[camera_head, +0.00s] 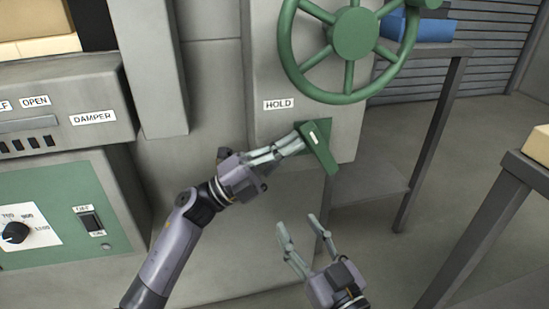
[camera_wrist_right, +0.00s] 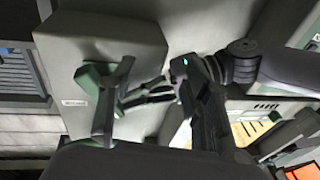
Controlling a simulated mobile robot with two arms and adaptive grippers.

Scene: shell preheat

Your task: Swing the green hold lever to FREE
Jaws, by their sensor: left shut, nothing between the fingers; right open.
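The green hold lever (camera_head: 319,146) is on the grey cabinet front below the HOLD label (camera_head: 279,104). No FREE label is visible.
A green handwheel (camera_head: 353,34) stands out above the lever. A control panel (camera_head: 60,215) with a dial and switch is at the left, under the DAMPER label (camera_head: 93,118). A dark table (camera_head: 440,60) with blue items is at the back right. Another table edge (camera_head: 527,168) is at the right.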

